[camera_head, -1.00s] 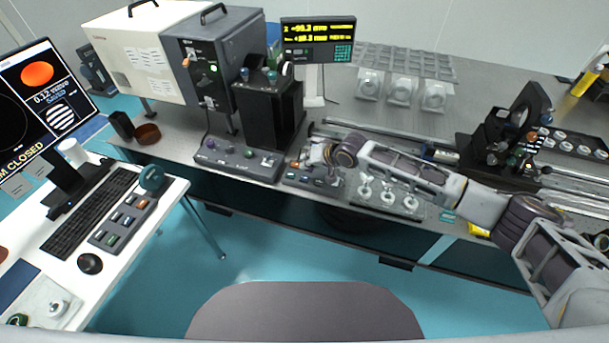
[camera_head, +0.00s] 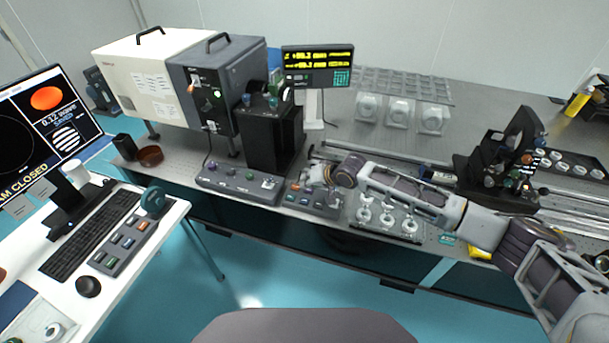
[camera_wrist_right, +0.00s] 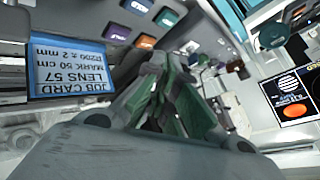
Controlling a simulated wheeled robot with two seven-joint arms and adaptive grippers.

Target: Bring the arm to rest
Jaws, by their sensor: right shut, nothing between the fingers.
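My right arm (camera_head: 405,190) comes in from the lower right and reaches left, low along the front of the optical table (camera_head: 445,235). Its gripper (camera_head: 317,173) is over the front strip of the table, near a small button panel (camera_head: 313,200). A blue job card (camera_wrist_right: 68,68) reading LENS 57 shows to the left of the fingers there. Whether the gripper touches the panel is not clear. My left gripper is out of view.
Lens holders (camera_head: 388,218) stand under the right forearm. A black tower (camera_head: 272,135) and a knobbed control box (camera_head: 240,183) are left of the gripper. A desk with a keyboard (camera_head: 92,230) is at left. The teal floor (camera_head: 270,275) between is open.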

